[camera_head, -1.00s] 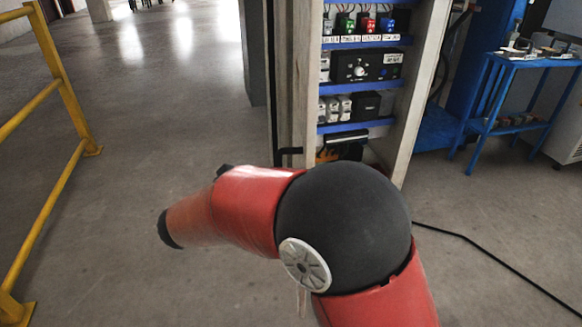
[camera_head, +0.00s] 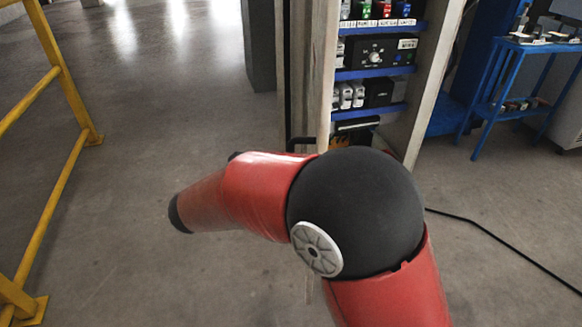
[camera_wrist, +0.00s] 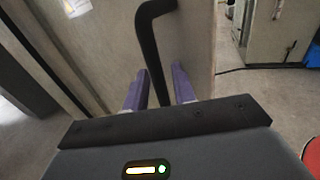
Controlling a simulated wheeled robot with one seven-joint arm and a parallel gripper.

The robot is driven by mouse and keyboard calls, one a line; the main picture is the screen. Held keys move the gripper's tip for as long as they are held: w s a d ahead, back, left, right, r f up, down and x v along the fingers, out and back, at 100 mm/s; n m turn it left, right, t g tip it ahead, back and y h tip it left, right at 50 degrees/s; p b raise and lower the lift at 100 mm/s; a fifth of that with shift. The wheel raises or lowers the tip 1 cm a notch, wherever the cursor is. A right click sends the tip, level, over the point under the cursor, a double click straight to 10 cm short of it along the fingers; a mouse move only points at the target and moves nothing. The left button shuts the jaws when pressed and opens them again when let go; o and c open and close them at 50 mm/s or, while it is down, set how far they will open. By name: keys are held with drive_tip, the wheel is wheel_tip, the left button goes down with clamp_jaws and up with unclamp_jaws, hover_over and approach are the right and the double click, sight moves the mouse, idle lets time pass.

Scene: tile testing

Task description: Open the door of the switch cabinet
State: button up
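The switch cabinet (camera_head: 432,85) stands at the top middle of the head view. Its front is open, with rows of devices and coloured switches (camera_head: 377,10) showing on blue shelves. Its pale door (camera_head: 324,70) stands open, seen nearly edge-on at the cabinet's left. A black bar handle (camera_head: 299,145) shows low on it, and in the wrist view the handle (camera_wrist: 150,45) runs down between the two purple fingers of my gripper (camera_wrist: 159,92). In the head view my arm hides the gripper.
A yellow railing (camera_head: 70,90) stands at the left. A blue table (camera_head: 510,80) with small items is at the upper right. A black cable (camera_head: 500,245) lies on the floor at the right. The floor between railing and cabinet is clear.

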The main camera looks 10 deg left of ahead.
drive_tip(key=shift+v, duration=3.95)
